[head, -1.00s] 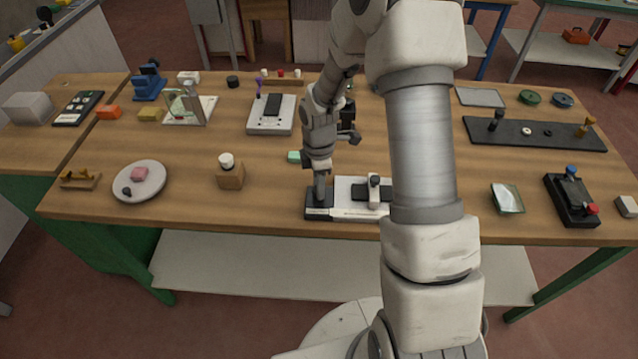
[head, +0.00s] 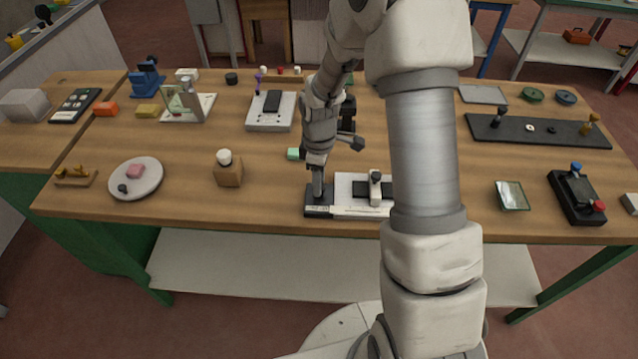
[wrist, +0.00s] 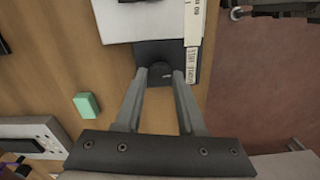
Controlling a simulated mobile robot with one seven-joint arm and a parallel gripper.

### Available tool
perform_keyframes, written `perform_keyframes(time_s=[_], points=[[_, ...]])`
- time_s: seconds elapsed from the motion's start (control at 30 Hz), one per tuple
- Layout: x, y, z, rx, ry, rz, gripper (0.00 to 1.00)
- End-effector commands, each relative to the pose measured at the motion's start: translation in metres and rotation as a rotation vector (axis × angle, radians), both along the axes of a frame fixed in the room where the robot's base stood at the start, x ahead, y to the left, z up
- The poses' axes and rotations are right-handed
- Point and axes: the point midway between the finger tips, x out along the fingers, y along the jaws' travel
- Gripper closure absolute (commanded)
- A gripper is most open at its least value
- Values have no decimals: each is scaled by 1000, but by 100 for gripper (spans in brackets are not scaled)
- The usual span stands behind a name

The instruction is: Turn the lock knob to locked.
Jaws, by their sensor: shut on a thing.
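The lock knob (wrist: 160,70) is a small dark round knob on the black block (wrist: 150,50) at the end of a white device. My gripper (wrist: 161,75) is shut on this knob, with a finger on either side of it. In the head view my gripper (head: 317,192) points down onto the black block (head: 318,210), at the left end of the white plate (head: 352,208). The fingers hide the knob there. I cannot read the knob's angle or the small printed labels beside it.
A green block (wrist: 88,105) lies near the device. A dark slider with a light post (head: 375,188) stands on the white plate. A wooden block with a white knob (head: 228,170) is to the left. The bench front edge is close.

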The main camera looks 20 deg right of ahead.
Motion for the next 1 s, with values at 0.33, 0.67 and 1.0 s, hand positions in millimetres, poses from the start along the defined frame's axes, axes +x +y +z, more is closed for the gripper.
perform_keyframes(time_s=[0.33,0.67,1.0], points=[[0,0,-2,-1,-2,-319,100],[1,0,0,0,-1,-538,100],[0,0,0,-1,-1,-632,100]])
